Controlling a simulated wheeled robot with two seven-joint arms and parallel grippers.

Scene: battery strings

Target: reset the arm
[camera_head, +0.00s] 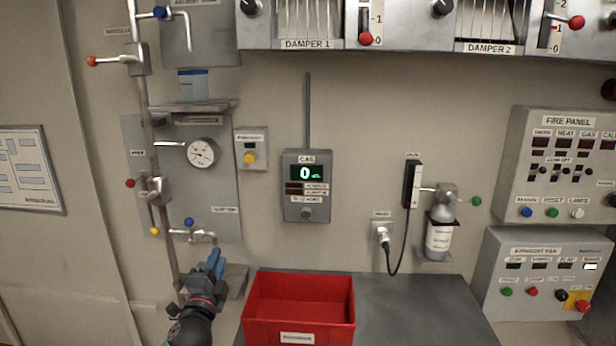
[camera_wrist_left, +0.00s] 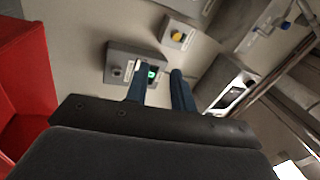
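My left arm comes in at the bottom of the head view, left of the red bin. Its left gripper (camera_head: 215,262) has blue fingers that point up toward the wall, below the pipework. In the left wrist view the two fingers of the gripper (camera_wrist_left: 159,72) stand apart with a gap between them. Nothing is held in that gap; the wall and the lit display box show behind it. My right gripper is in neither view.
The red bin (camera_head: 298,312) stands on a grey bench (camera_head: 420,310). A vertical pipe (camera_head: 163,220) with valves and a small grey ledge (camera_head: 233,281) are close to my left gripper. The display box (camera_head: 307,186) hangs above the bin. A bottle (camera_head: 440,232) hangs right.

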